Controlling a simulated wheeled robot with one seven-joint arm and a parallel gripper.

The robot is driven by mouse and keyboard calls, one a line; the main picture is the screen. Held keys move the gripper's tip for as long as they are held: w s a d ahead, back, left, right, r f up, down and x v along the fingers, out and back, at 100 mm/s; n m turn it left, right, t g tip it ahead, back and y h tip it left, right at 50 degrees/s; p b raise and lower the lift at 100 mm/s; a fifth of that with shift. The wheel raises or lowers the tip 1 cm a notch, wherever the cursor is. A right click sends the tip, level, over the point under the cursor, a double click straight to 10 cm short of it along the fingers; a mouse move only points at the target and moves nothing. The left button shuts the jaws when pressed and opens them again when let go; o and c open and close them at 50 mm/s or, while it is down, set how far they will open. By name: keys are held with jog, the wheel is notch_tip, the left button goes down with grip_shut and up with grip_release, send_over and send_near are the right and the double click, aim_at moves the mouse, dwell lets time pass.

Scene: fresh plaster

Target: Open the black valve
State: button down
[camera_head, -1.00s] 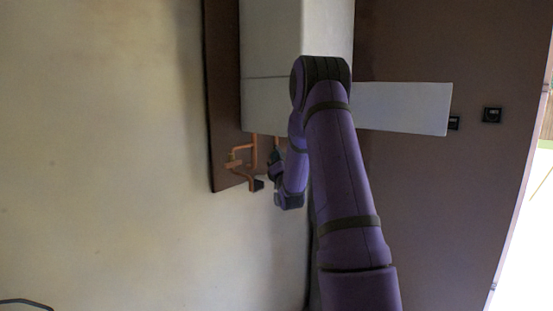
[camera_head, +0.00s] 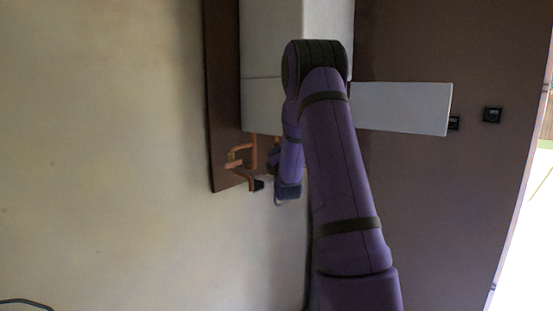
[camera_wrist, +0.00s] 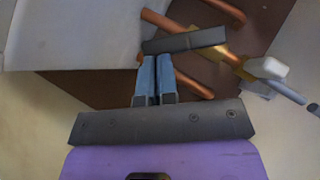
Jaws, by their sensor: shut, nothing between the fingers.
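The black valve appears to be the dark grey bar-shaped handle (camera_wrist: 188,41) in the wrist view, lying across the copper pipes just beyond my fingertips. My gripper (camera_wrist: 156,62) is shut and empty, its two blue fingers side by side. Their tips end at the left part of the bar's lower edge; I cannot tell whether they touch it. In the head view a small black piece (camera_head: 258,184) shows at the lower end of the copper pipes (camera_head: 244,157), left of my wrist. My fingers are not clearly visible there.
A white boxy unit (camera_head: 270,60) hangs above the pipes on a brown panel (camera_head: 225,100). A white flap (camera_head: 402,108) sticks out to the right behind my arm. A whitish knob (camera_wrist: 268,68) sits right of the bar. The wall at left is clear.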

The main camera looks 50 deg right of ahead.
jog(key=shift+d+r+m+g, duration=0.3)
jog(key=shift+r+m, duration=0.15)
jog(key=shift+r, duration=0.05)
jog(key=shift+d+r+m+g, duration=0.3)
jog(key=shift+r+m, duration=0.15)
jog(key=shift+r, duration=0.05)
jog(key=shift+d+r, duration=0.1)
jog(key=shift+w, duration=0.1)
